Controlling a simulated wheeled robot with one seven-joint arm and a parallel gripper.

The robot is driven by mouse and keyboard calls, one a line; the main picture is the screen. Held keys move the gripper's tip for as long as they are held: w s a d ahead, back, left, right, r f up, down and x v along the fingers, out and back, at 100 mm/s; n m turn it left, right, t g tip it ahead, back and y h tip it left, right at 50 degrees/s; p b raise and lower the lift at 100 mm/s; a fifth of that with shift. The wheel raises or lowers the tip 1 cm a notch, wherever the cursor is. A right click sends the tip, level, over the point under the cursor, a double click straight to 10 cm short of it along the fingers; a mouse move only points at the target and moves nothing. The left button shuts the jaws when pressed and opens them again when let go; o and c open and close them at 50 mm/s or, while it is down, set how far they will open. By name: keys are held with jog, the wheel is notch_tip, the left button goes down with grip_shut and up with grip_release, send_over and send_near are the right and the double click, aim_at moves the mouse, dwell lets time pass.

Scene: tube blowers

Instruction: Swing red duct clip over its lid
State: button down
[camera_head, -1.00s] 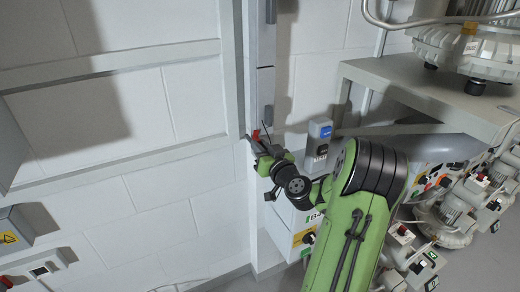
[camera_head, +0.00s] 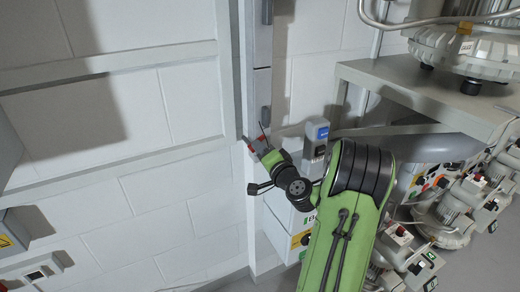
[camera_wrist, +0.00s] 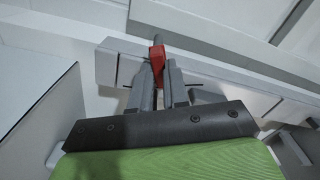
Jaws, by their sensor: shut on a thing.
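The red duct clip (camera_wrist: 157,60) sits between the fingers of my gripper (camera_wrist: 161,80) in the wrist view. It is at the grey vertical duct, whose lid (camera_wrist: 118,62) runs behind it. My gripper is shut on the clip, and its fingers hide part of it. In the head view my gripper (camera_head: 259,147) is at the duct (camera_head: 258,90) on the white wall, with a little red showing beside it. I cannot tell whether the clip lies across the lid.
A small box with a blue button (camera_head: 321,130) is just right of my gripper. A grey bench (camera_head: 400,85) with blowers stands at the right, and several more blowers (camera_head: 445,215) are below it. The white wall at left carries grey rails (camera_head: 120,70).

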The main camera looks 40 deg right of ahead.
jog(key=m, duration=0.3)
jog(key=m+p, duration=0.1)
jog(key=m, duration=0.1)
jog(key=shift+d+f, duration=0.1)
jog(key=shift+f, duration=0.2)
jog(key=shift+m, duration=0.3)
jog(key=c, duration=1.1)
grip_release()
jog(key=shift+s, duration=0.1)
jog(key=shift+f, duration=0.1)
